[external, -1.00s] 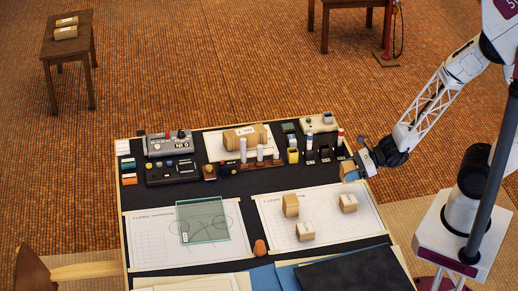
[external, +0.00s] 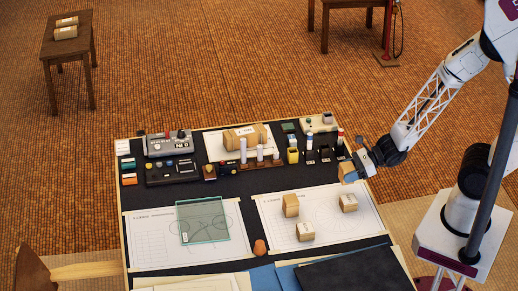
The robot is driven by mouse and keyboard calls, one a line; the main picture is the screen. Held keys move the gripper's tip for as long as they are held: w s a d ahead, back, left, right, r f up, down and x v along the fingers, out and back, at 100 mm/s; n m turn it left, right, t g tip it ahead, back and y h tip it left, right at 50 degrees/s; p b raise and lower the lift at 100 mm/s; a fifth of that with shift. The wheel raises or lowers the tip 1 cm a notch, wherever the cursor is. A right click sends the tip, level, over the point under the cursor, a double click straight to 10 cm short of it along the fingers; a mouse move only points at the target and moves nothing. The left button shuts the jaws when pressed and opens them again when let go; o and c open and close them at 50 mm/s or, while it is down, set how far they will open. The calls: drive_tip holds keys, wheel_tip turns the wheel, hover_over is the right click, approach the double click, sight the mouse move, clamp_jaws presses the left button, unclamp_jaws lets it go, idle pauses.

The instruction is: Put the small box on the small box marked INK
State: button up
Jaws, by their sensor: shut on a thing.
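My gripper (external: 354,170) is at the right edge of the board, shut on a small tan box (external: 347,176) that is partly hidden by the fingers. The held box is above the upper right corner of the right drawing sheet. The lettering on these labels is too small to read, so I cannot tell which is marked INK.
A larger tan box (external: 236,140) lies at the back, near upright white cylinders (external: 260,153) and small bottles. A grey device (external: 168,143) is at back left. A green clear sheet (external: 203,221) lies on the left drawing. An orange lump (external: 260,247) sits near the front middle.

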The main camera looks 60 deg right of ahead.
drive_tip(key=s+a+r+n+g+y, duration=0.2)
drive_tip(key=a+r+n+g, duration=0.2)
drive_tip(key=a, duration=0.6)
drive_tip(key=shift+s+a+r+y, duration=0.15)
drive_tip(key=shift+s+r+y, duration=0.2)
drive_tip(key=shift+r, duration=0.55)
drive_tip(key=shift+w, duration=0.1)
hover_over(291, 199)
drive_tip(key=shift+f, duration=0.75)
drive_tip(key=shift+f, duration=1.75)
drive_tip(key=shift+f, duration=0.2)
drive_tip(key=o, duration=0.9)
drive_tip(key=shift+o, duration=0.2)
